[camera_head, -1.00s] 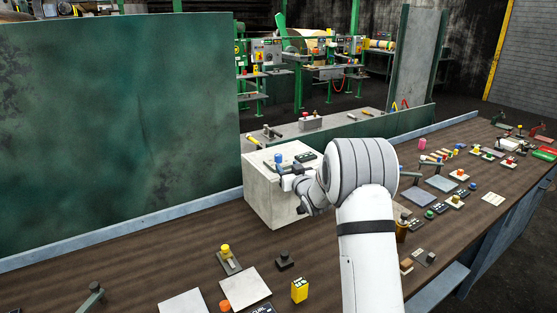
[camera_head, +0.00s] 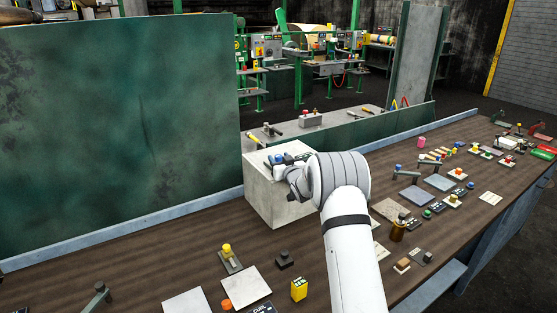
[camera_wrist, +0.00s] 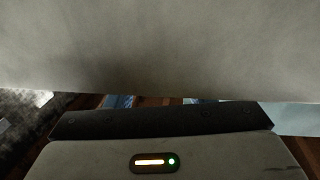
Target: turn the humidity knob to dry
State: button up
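A pale grey box (camera_head: 265,196) stands on the long brown bench in the head view. A blue knob (camera_head: 278,159) and dark small parts (camera_head: 303,157) are on its top. No label is legible, so I cannot tell whether this is the humidity knob or which way it is set. My gripper (camera_head: 281,172) is at the box's top, close to the blue knob; contact cannot be made out. My wrist hides the box's right side.
A green panel (camera_head: 120,130) stands along the back left of the bench. Around the arm lie a yellow-topped lever (camera_head: 227,250), a yellow block (camera_head: 299,289), a black knob (camera_head: 285,259) and flat plates (camera_head: 247,287). Many small controls fill the right side.

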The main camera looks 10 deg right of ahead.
jog(key=c, duration=0.9)
jog(key=shift+a, duration=0.45)
jog(key=shift+c, duration=0.4)
jog(key=shift+d, duration=0.35)
jog(key=shift+f+b, duration=0.2)
jog(key=shift+b, duration=0.45)
